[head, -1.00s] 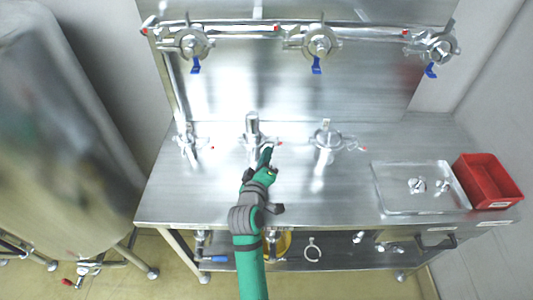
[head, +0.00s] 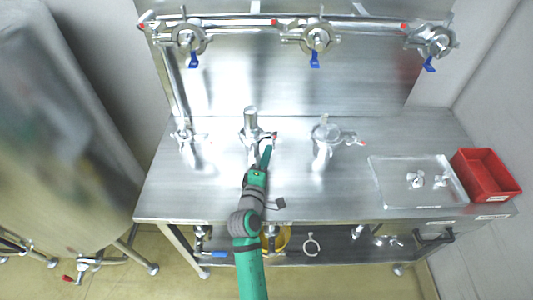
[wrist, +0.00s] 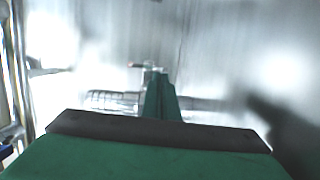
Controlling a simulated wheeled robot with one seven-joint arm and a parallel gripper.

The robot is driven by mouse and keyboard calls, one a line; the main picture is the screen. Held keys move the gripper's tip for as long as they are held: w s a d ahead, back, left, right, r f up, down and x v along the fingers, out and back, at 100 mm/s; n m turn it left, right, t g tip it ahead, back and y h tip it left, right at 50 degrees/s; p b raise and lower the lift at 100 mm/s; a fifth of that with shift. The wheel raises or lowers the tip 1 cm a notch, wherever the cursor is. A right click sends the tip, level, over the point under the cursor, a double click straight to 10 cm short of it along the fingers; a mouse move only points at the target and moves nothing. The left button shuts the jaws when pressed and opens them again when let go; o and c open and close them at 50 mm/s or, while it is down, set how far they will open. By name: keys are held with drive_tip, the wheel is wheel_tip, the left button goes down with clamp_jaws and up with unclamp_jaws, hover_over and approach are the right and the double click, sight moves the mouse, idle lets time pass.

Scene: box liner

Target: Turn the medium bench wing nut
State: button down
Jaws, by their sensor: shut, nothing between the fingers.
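Three clamped metal fittings stand in a row on the steel bench: a left one (head: 184,138), a middle one (head: 251,122) with an upright cylinder, and a right one (head: 325,133). I cannot tell for certain which is the medium one. A small red-tipped wing nut (head: 273,137) sticks out to the right of the middle fitting. My gripper (head: 267,152) is shut and empty, just in front of and below this red tip. In the wrist view the shut fingers (wrist: 160,95) overlap a blurred clamp (wrist: 112,100) with a red-tipped wing nut (wrist: 148,68); contact is unclear.
A clear tray (head: 390,195) with metal parts and a red bin (head: 487,180) stand at the bench's right. A pipe (head: 250,30) with several clamped, blue-handled valves runs above. A large tank (head: 65,130) stands at left. The bench's front left (head: 185,195) is clear.

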drive_tip(key=shift+s, duration=0.15)
idle(0.5)
drive_tip(key=v, duration=1)
drive_tip(key=shift+s+a, duration=0.1)
drive_tip(key=shift+s, duration=0.15)
drive_tip(key=shift+w, duration=0.1)
